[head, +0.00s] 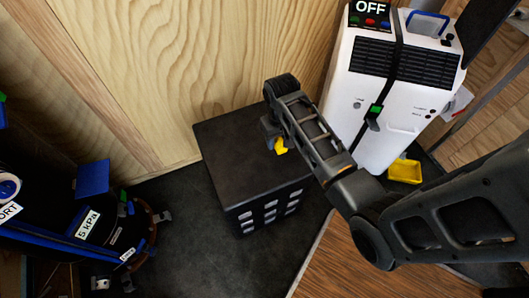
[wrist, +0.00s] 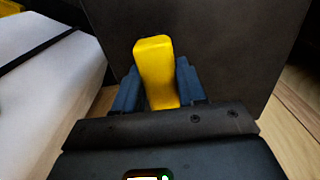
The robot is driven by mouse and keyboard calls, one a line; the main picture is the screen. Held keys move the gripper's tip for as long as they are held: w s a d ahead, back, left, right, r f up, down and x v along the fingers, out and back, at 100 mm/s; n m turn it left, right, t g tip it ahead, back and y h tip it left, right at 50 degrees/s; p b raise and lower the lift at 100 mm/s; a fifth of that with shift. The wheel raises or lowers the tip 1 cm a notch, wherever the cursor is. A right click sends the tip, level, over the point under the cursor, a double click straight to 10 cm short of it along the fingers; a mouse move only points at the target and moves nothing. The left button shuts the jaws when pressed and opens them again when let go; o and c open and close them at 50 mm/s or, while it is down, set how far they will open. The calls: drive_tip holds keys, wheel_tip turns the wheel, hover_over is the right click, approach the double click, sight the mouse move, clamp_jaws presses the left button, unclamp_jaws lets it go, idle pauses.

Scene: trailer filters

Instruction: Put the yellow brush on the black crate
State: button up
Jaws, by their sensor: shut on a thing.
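The yellow brush (wrist: 155,70) is held between the two blue-grey fingers of my gripper (wrist: 158,85) in the wrist view. In the head view a small yellow part of the brush (head: 280,146) shows beside my gripper (head: 272,133); the rest is hidden by my arm. The black crate (head: 228,141) stands against the wooden wall, with a flat dark top and slotted front. My gripper is over the crate's top; I cannot tell whether the brush touches it. The crate's dark surface (wrist: 225,50) also fills the middle of the wrist view.
A white machine (head: 385,105) with an OFF panel stands right of the crate. A yellow tray (head: 404,171) lies at its foot. A dark round device with blue parts (head: 92,215) is at the left. The left part of the crate's top is clear.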

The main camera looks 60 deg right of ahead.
sight(266, 158)
drive_tip(key=w+a+f, duration=0.2)
drive_tip(key=shift+w+a+f, duration=0.2)
drive_tip(key=shift+w+a, duration=0.1)
drive_tip(key=shift+a, duration=0.05)
drive_tip(key=shift+f+b, duration=0.75)
drive_tip(key=shift+f, duration=1.2)
drive_tip(key=o, duration=0.9)
drive_tip(key=shift+o, duration=0.2)
drive_tip(key=shift+r, duration=0.1)
